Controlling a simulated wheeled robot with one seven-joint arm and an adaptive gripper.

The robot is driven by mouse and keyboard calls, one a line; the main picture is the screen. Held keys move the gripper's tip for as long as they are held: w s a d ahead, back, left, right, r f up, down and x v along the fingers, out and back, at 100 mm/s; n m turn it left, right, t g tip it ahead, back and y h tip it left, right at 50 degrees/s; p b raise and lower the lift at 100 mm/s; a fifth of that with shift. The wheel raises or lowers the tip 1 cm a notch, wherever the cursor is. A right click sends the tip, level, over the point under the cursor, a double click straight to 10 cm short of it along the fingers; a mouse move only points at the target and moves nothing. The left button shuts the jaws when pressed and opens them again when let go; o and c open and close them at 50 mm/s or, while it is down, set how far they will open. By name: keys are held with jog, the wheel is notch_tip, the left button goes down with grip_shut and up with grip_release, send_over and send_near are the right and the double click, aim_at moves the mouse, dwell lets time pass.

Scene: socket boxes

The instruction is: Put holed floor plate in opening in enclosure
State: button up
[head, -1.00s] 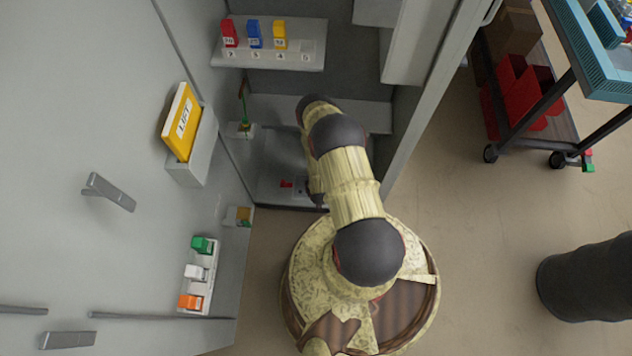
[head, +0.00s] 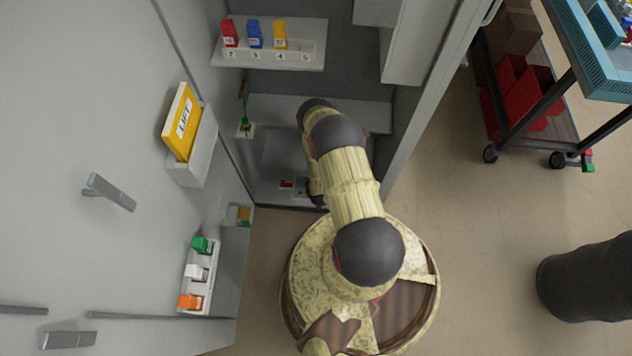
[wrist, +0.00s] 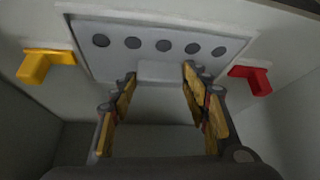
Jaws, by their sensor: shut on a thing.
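The holed floor plate (wrist: 180,28) is a pale grey panel with a row of several dark round holes, in the upper middle of the wrist view. A pale tab (wrist: 160,70) stands out at its lower edge. My gripper (wrist: 160,76) is shut on the plate at this tab, one finger on each side. The enclosure (head: 350,108) is a grey cabinet in the head view, and my arm reaches into it. My arm hides the gripper and most of the plate there.
A yellow bracket (wrist: 48,64) and a red bracket (wrist: 251,79) flank the plate. A shelf (head: 312,52) with coloured blocks is above. A yellow LIFT binder (head: 182,122) sits in a holder on the left door. A cart (head: 545,130) stands at the right over open floor.

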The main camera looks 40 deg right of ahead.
jog(key=shift+f, duration=0.1)
dwell(0.3)
jog(key=o, duration=1.2)
jog(key=shift+c, duration=0.2)
jog(key=v, duration=1.2)
jog(key=shift+w, duration=0.1)
